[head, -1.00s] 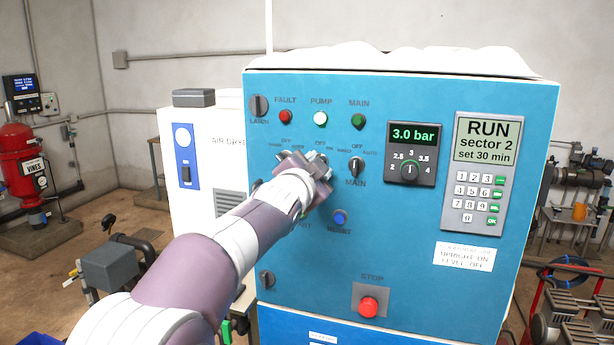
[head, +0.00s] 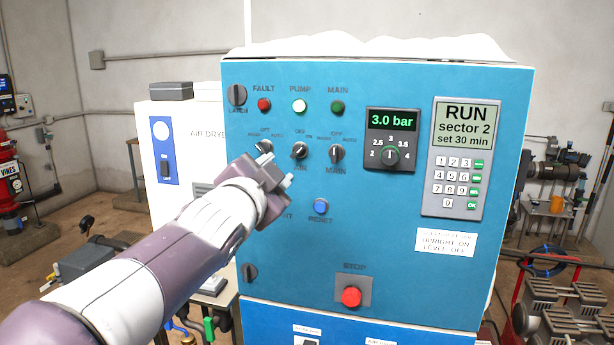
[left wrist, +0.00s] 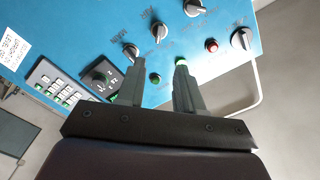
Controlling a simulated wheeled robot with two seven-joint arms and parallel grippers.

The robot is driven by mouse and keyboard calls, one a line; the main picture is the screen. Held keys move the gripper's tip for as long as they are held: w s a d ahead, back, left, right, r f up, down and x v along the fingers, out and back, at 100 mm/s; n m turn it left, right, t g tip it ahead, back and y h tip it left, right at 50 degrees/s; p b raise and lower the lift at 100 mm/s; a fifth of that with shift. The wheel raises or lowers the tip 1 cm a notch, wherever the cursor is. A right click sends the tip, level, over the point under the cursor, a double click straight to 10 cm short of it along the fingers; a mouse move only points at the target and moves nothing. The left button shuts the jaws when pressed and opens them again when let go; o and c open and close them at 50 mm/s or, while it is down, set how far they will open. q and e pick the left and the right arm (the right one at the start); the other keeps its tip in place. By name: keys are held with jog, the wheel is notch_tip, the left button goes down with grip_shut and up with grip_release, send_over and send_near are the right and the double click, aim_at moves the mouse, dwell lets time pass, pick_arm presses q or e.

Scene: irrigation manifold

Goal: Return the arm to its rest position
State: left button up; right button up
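My left gripper (head: 284,186) is in front of the blue control panel (head: 400,245), below the left and middle selector knobs, and looks clear of them. In the left wrist view its two fingers (left wrist: 157,88) stand apart with nothing between them. The middle knob (head: 299,151) and the MAIN knob (head: 336,153) are uncovered. My left forearm reaches in from the lower left and hides part of the panel's lower left side. My right gripper is not in view.
The panel has a red STOP button (head: 351,297), a blue RESET button (head: 320,206), a pressure display (head: 391,121) reading 3.0 bar and a screen (head: 466,125) reading RUN sector 2. A white air dryer (head: 184,135) stands left of the panel. Grey machinery (head: 570,310) is at the lower right.

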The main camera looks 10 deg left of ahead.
pick_arm(q)
jog(key=s+a+f+n+g+y, duration=0.1)
jog(key=s+f+n+g, duration=0.2)
jog(key=f, duration=0.8)
jog(key=s+a+f+n+g, duration=0.1)
jog(key=s+f+n+g, duration=0.3)
jog(key=f, duration=0.8)
jog(key=s+d+f+n+g, duration=0.2)
jog(key=s+f+g, duration=0.7)
jog(key=s+f, duration=0.6)
notch_tip(320, 180, down, 4)
jog(key=shift+d+f+g, duration=0.1)
jog(key=shift+d+g, duration=0.15)
jog(key=shift+g, duration=0.15)
